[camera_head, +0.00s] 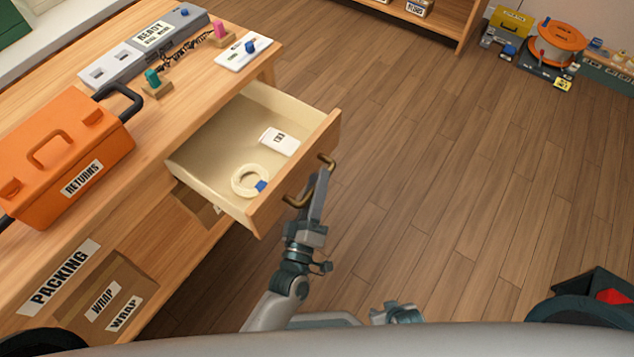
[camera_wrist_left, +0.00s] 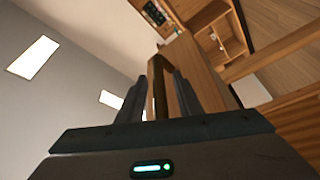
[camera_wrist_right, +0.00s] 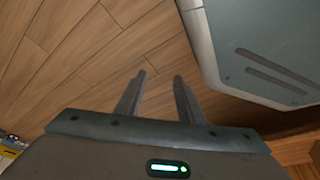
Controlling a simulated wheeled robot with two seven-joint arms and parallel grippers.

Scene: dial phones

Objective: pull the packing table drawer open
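The packing table (camera_head: 225,95) stands at the left of the head view. Its drawer (camera_head: 205,165) is pulled well out, and the inside shows. The brass handle (camera_head: 326,163) is on the drawer's front panel (camera_head: 290,180). My left gripper (camera_head: 317,185) is at the handle, hiding its middle part. In the left wrist view, the handle (camera_wrist_left: 159,90) runs between the fingers, with a gap on each side. My left gripper is open around it. My right gripper (camera_wrist_right: 160,76) is open and empty above the floor in the right wrist view.
A white tape roll (camera_head: 240,181) and a white labelled card (camera_head: 280,142) lie in the drawer. An orange RETURNS toolbox (camera_head: 60,165) stands on the tabletop. Cardboard boxes (camera_head: 120,275) sit below it. The wooden floor (camera_head: 450,170) right of the drawer is clear.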

